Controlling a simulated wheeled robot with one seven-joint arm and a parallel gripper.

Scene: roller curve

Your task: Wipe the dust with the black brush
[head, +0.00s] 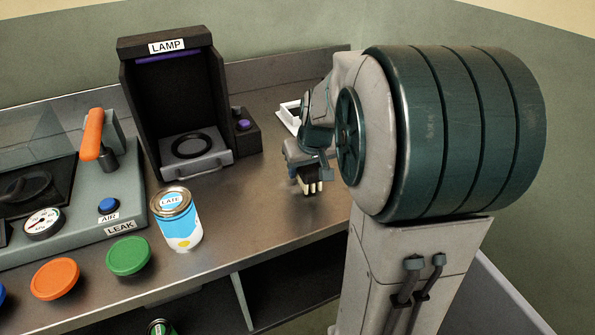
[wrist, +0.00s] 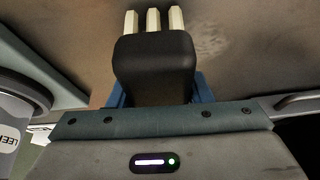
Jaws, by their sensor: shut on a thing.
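The black brush (head: 311,180) has pale cream bristle tufts that point down at the metal counter in the head view. In the wrist view the black brush (wrist: 155,65) fills the top middle, with three cream tufts showing. My gripper (head: 305,158) is shut on the brush, its blue fingers on either side of the black body. The tufts are close to the counter; I cannot tell whether they touch it. A faint pale, mottled patch, apparently dust (wrist: 208,42), shows on the counter right of the tufts in the wrist view. My arm hides part of the counter in the head view.
A LAMP booth (head: 130,100) stands at the back, with a small purple-buttoned box beside it. A labelled can (head: 178,220) stands near the counter's front edge. Left are the LEAK tester (head: 120,195) and coloured lids. A white tray (head: 289,115) lies behind my gripper.

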